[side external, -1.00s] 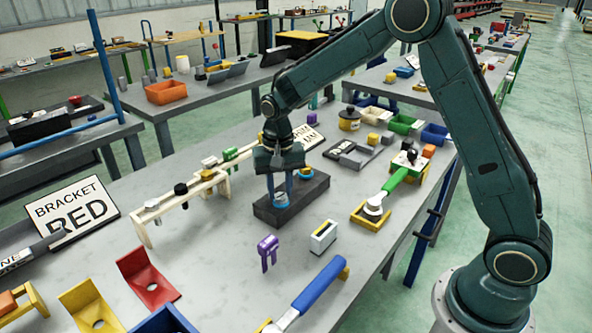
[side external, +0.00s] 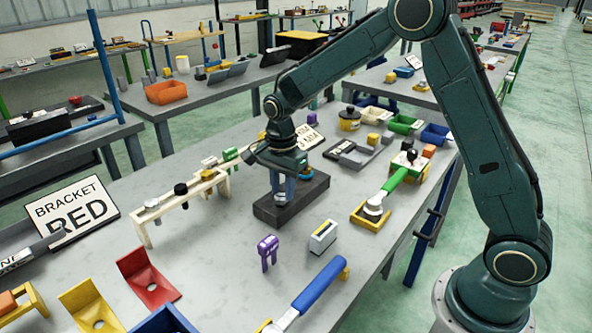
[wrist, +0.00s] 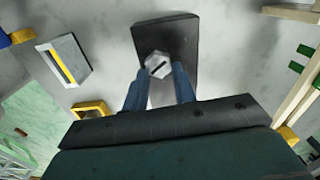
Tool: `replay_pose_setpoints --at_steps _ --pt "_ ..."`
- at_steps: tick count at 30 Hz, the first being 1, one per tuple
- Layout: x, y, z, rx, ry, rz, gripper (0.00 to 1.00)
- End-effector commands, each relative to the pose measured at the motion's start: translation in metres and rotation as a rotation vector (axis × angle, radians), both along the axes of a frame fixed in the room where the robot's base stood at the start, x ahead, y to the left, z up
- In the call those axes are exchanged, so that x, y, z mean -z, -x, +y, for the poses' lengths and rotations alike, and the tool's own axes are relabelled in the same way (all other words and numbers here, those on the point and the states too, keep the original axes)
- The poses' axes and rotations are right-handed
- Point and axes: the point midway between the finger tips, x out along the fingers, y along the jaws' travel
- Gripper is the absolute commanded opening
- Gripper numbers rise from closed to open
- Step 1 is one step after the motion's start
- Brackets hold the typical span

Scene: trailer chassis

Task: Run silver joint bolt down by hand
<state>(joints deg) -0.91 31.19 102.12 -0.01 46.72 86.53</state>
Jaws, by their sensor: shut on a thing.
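The silver joint bolt (wrist: 157,65) shows in the wrist view as a hex head with a dark mark across it, seen from above. It stands at one end of a dark rectangular block (wrist: 165,30). My gripper (wrist: 158,78) has its two blue fingers on either side of the bolt, shut on it. In the side view my gripper (side external: 281,196) points down at the near end of the dark block (side external: 308,203). The bolt's shank is hidden, so its depth cannot be told.
A cream rack (side external: 185,196) holding bolts stands left of the block. A purple forked piece (side external: 268,250) and a white box (side external: 323,236) stand in front. A yellow fixture (side external: 371,213) with a green-handled tool (side external: 396,180) is right. Table is clear close around the block.

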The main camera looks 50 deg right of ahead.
Motion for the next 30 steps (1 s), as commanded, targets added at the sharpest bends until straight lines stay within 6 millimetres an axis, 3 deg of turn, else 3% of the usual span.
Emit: replay_pose_setpoints --at_steps 19,20,23,30 --pt "-0.0041 -0.0021 -0.0006 0.079 0.000 -0.011 0.04" --pt "-0.0040 -0.0021 -0.0006 0.079 0.000 -0.011 0.29" --pt "-0.0032 -0.0015 -0.0005 0.079 0.000 -0.009 0.49" --pt "-0.0015 -0.0003 -0.0003 0.077 0.000 -0.004 0.49"
